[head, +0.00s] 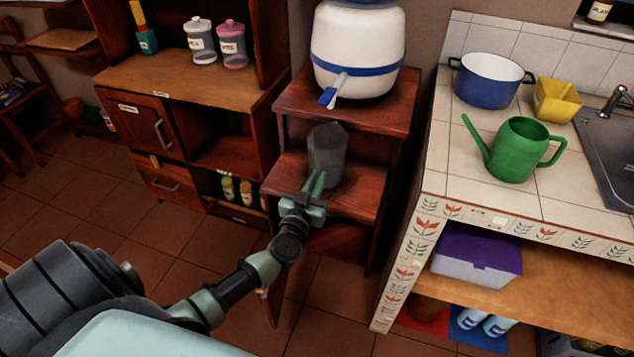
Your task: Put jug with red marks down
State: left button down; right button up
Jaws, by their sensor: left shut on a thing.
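A grey, see-through jug (327,150) is upright at the lower wooden shelf (357,198) of the small stand in the head view. I cannot make out red marks on it from here. My left gripper (317,184) reaches in from the lower left and is shut on the near side of the jug, low down. The fingers hide part of the jug's lower side. I cannot tell whether its base touches the shelf or is just above it. My right gripper is not in view.
A white dispenser with a blue band (357,50) stands on the shelf above. A wooden cabinet (180,80) with jars is at left. The tiled counter at right holds a green watering can (515,150), a blue pot (490,82) and a yellow container (556,101).

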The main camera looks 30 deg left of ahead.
pick_arm(q)
jog(key=shift+f, duration=0.2)
jog(key=c, duration=1.5)
grip_release()
jog(key=shift+r, duration=0.1)
